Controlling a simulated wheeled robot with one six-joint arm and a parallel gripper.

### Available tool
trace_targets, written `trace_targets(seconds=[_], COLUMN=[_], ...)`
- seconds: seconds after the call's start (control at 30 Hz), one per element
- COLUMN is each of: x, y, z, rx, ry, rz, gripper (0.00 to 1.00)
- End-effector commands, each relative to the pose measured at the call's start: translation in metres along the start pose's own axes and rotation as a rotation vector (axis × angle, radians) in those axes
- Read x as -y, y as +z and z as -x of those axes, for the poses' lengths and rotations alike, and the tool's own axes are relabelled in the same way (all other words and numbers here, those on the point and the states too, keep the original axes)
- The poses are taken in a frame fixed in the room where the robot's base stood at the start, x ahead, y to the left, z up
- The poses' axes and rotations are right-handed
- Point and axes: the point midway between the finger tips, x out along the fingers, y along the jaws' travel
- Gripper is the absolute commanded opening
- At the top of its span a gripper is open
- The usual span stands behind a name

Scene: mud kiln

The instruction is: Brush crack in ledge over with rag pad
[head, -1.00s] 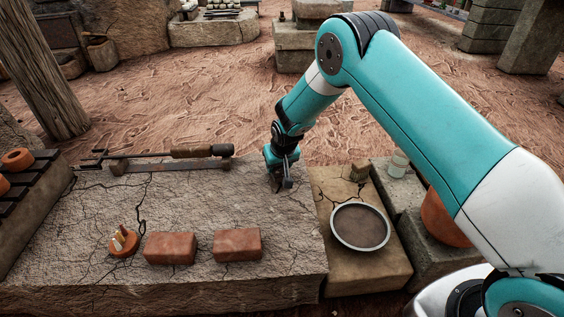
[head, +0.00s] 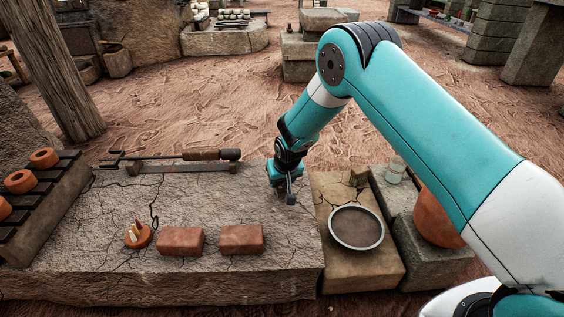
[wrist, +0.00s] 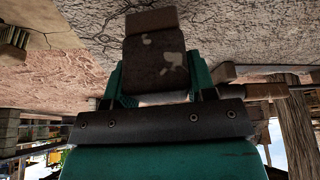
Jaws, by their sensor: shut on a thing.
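The pale, rough stone ledge (head: 90,235) fills the lower left of the head view. A dark crack (head: 154,205) runs down its left part. Finer cracks show near its right end, beside my gripper (head: 290,196). My gripper points down over the ledge's right end. In the wrist view it is shut on a dark brown piece with pale patches (wrist: 155,65), likely the rag pad, with a lighter brown end (wrist: 152,20). In the head view the held piece is small and mostly hidden. I cannot tell whether it touches the stone.
A long-handled tool (head: 214,155) lies along the back. A round dark pan (head: 356,228) sits on the slab at right, near a glass jar (head: 395,171).

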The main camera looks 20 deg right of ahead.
Motion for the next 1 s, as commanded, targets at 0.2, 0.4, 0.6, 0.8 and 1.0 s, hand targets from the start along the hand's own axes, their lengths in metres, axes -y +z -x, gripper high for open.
trace_targets(seconds=[0.2, 0.4, 0.6, 0.8, 1.0], x=[-0.003, -0.003, -0.002, -0.002, -0.002], y=[-0.008, -0.015, -0.022, -0.022, -0.022], z=[0.021, 0.038, 0.053, 0.055, 0.054], rx=[0.003, 0.002, 0.002, 0.003, 0.002], ry=[0.002, 0.002, 0.001, 0.002, 0.002], rz=[-0.003, -0.002, -0.001, -0.002, -0.002], gripper=[0.32, 0.32, 0.32, 0.32, 0.32])
